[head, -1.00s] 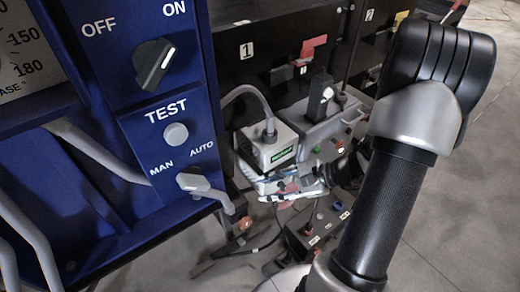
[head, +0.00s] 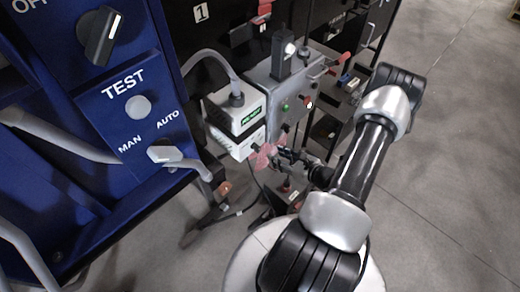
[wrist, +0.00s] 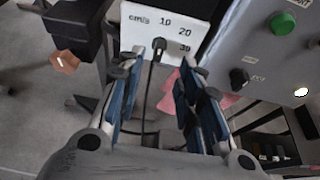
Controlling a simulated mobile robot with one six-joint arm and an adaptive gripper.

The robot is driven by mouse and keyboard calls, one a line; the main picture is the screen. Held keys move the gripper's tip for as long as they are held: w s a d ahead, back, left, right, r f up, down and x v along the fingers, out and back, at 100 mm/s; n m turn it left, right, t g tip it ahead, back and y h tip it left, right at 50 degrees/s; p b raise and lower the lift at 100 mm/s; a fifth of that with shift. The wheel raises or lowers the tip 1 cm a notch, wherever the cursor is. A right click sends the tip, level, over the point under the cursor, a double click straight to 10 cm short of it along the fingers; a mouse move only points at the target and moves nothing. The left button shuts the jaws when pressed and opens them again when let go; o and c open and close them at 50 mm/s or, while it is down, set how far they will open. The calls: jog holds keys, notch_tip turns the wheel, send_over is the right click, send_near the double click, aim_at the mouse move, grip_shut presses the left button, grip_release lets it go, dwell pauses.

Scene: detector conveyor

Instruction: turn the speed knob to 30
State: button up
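The speed knob (wrist: 157,50) is small and black, on the white face of a box. The printed face (wrist: 175,18) reads "cm/s", 10, 20 and 30, with 30 at the knob's right. I cannot tell for sure which number the knob points at. My gripper (wrist: 165,66) is open, with blue-grey fingers on either side of the knob in the wrist view and no clear contact. In the head view, my gripper (head: 278,154) is at the front of the white box (head: 238,118) with a green label; the knob is not discernible there.
A grey control box with a green button (wrist: 282,23) and a black knob (wrist: 239,77) stands close at the right. A red-orange knob (wrist: 64,61) is at the left. A blue panel (head: 110,110) stands left in the head view. Open floor (head: 450,150) lies right.

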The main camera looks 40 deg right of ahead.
aim_at(259, 148)
jog(key=b+x, duration=0.2)
jog(key=x, duration=0.8)
jog(key=shift+w+f, duration=0.1)
jog(key=shift+w, duration=0.2)
jog(key=shift+c, duration=0.5)
grip_shut()
